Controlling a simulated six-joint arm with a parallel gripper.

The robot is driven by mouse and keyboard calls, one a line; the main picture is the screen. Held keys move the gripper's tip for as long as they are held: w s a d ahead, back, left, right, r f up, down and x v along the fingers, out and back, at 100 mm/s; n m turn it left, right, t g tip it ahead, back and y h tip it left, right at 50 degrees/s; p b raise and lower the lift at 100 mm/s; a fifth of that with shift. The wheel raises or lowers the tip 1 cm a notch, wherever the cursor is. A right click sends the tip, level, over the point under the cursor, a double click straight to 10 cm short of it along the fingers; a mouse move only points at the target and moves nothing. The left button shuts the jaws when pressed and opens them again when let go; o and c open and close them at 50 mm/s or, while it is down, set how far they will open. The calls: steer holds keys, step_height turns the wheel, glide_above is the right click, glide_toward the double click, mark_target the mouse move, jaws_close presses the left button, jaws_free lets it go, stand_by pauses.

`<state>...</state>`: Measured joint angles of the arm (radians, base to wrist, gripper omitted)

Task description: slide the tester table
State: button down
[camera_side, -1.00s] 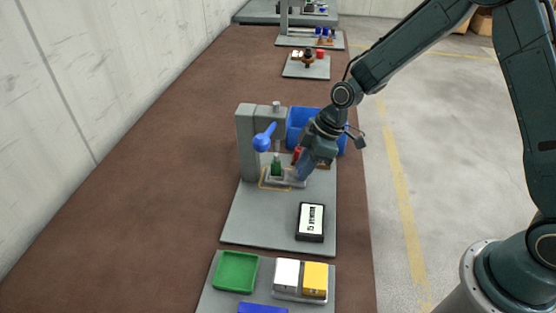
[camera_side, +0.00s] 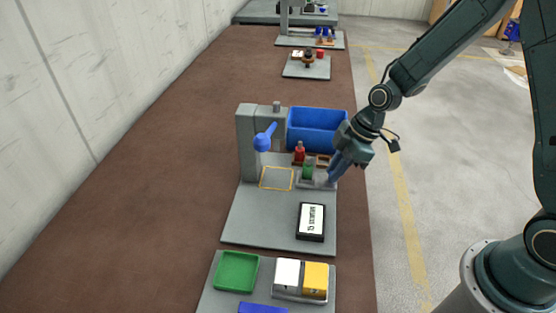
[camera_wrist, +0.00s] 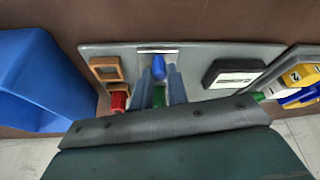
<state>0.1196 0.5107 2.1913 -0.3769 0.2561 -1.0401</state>
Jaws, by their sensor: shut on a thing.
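The tester table is a small light-grey slab (camera_side: 306,184) with a green screw jack (camera_side: 308,170) upright on it. It is right of the yellow outlined square (camera_side: 277,179), which lies bare below the grey tester's blue lever (camera_side: 264,138). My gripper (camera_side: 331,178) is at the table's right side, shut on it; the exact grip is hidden. In the wrist view the fingers (camera_wrist: 160,88) flank the green jack (camera_wrist: 158,96), with the blue lever (camera_wrist: 158,66) beyond.
A red jack (camera_side: 299,153) stands behind the green one, close to it. A blue bin (camera_side: 318,128) stands at the back and a black-framed display (camera_side: 311,222) in front. The grey base plate is clear at front left (camera_side: 255,220).

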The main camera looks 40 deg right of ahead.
steer(key=shift+s+d, duration=0.2)
steer(key=shift+d, duration=0.05)
steer(key=c, duration=1.4)
jaws_free()
steer(key=shift+o, duration=0.2)
steer(key=shift+r, duration=0.1)
steer(key=shift+v, duration=0.85)
steer(key=v, duration=1.1)
steer(key=shift+r, duration=0.4)
steer(key=shift+d+r, duration=0.1)
